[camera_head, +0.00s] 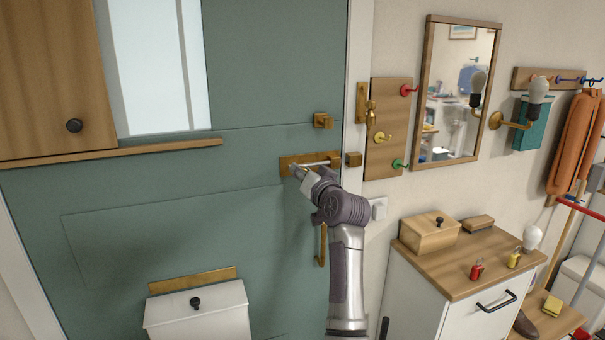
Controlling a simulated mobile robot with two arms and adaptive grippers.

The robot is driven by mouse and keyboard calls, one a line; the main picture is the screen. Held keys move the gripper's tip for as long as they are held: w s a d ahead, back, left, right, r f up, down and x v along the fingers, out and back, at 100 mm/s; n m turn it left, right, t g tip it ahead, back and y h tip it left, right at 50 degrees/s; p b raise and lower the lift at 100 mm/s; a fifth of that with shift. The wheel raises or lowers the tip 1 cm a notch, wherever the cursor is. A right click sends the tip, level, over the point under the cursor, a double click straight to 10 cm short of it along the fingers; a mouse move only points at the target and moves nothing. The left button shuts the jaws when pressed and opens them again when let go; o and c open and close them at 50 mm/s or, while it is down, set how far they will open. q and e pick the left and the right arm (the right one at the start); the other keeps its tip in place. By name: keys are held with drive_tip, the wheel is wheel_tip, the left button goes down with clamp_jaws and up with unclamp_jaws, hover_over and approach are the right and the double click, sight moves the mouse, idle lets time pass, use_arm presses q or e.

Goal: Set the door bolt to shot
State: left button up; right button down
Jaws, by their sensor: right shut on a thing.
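The door bolt (322,162) is a pale metal rod on a brass-coloured plate (287,160), mounted on the green door (270,80). A square brass keeper (353,159) sits on the frame side, just right of the plate. My right gripper (298,172) reaches up from below and is shut at the left part of the bolt, on what appears to be its handle. The fingers hide the handle itself. I cannot tell whether the rod's tip enters the keeper. My left gripper is not in view.
A brass knob piece (323,120) sits above the bolt, and a vertical pull handle (322,246) below it, close to my right arm. A hook board (387,128) and a mirror (455,92) hang right of the door. A cabinet (455,262) stands at lower right.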

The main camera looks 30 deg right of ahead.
sight(316, 165)
drive_tip(key=d, duration=0.2)
drive_tip(key=s+d, duration=0.1)
drive_tip(key=d, duration=0.2)
drive_tip(key=shift+s+d, duration=0.15)
drive_tip(key=c, duration=1.3)
unclamp_jaws()
drive_tip(key=o, duration=0.4)
drive_tip(key=shift+d, duration=0.1)
drive_tip(key=shift+s, duration=0.2)
drive_tip(key=s, duration=0.3)
drive_tip(key=s+a, duration=0.1)
drive_tip(key=s, duration=0.3)
drive_tip(key=s+a, duration=0.1)
drive_tip(key=s, duration=0.3)
drive_tip(key=shift+s+a, duration=0.1)
drive_tip(key=shift+s, duration=0.1)
